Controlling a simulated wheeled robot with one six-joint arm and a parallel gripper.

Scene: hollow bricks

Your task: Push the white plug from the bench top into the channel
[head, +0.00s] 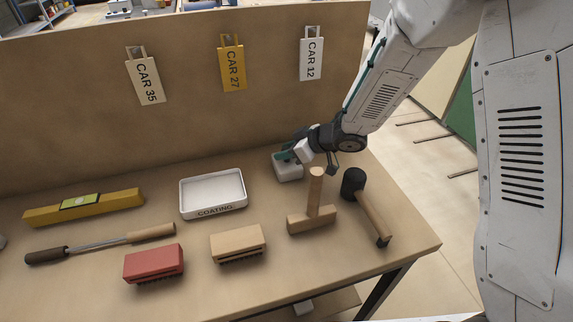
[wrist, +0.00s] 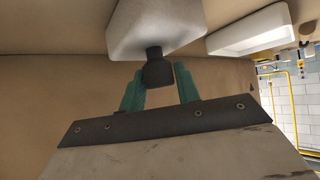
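A white-grey block (head: 288,170) with rounded edges sits on the bench top near the back panel. The same block (wrist: 150,25) fills the upper middle of the wrist view, with a dark knob (wrist: 157,70) sticking out toward me. No other loose white plug stands out, and I cannot make out a channel. My gripper (head: 287,155) is at the block, reaching in from the right. In the wrist view my green fingers (wrist: 160,80) are apart, one each side of the knob; I cannot tell whether they touch it.
A white COATING tray (head: 212,212) lies left of the block.

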